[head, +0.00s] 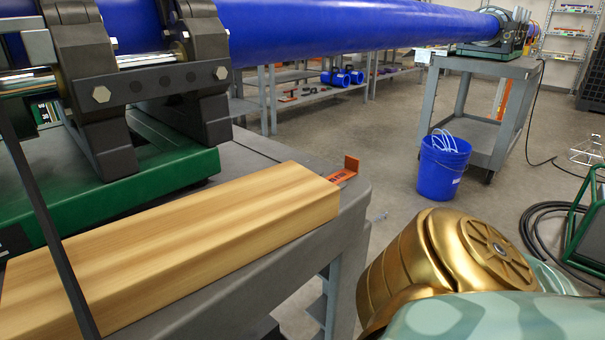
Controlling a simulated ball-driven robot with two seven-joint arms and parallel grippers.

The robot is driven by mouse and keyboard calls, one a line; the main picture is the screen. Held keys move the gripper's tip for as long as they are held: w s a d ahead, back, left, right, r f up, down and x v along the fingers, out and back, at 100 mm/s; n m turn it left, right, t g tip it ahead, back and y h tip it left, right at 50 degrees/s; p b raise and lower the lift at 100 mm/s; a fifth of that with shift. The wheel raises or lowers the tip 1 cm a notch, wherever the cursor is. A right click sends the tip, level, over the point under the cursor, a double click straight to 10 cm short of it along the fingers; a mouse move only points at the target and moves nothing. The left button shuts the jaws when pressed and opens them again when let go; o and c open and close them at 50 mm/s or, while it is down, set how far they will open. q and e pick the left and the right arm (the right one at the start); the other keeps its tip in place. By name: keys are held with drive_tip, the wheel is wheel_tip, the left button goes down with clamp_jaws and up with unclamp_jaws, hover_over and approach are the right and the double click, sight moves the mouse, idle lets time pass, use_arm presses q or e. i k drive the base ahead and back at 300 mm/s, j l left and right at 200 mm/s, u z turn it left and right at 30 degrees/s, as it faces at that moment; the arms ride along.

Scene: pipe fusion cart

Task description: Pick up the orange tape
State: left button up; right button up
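A small orange item (346,171) lies on the grey cart top near its far right corner, just beyond the end of a wooden block. It has a flat part with dark marks and a short upright part. It may be the orange tape, but it is too small to tell for sure. The wooden block hides part of it. Neither of my grippers is in view. Only a gold and pale green part of my arm shows at the lower right, apart from the cart.
The long wooden block (180,250) lies along the near edge of the cart (352,215). Dark clamps (165,85) on a green base (150,185) hold a blue pipe (340,25) above the cart. A blue bucket (443,172) stands on the floor, with another cart behind it.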

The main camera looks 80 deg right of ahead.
sight(350, 169)
drive_tip(key=l+z, duration=0.1)
drive_tip(key=z, duration=0.3)
drive_tip(key=l+z, duration=0.15)
drive_tip(key=z, duration=0.2)
drive_tip(key=l+z, duration=0.15)
drive_tip(key=z, duration=0.25)
drive_tip(key=l+z, duration=0.1)
drive_tip(key=z, duration=0.25)
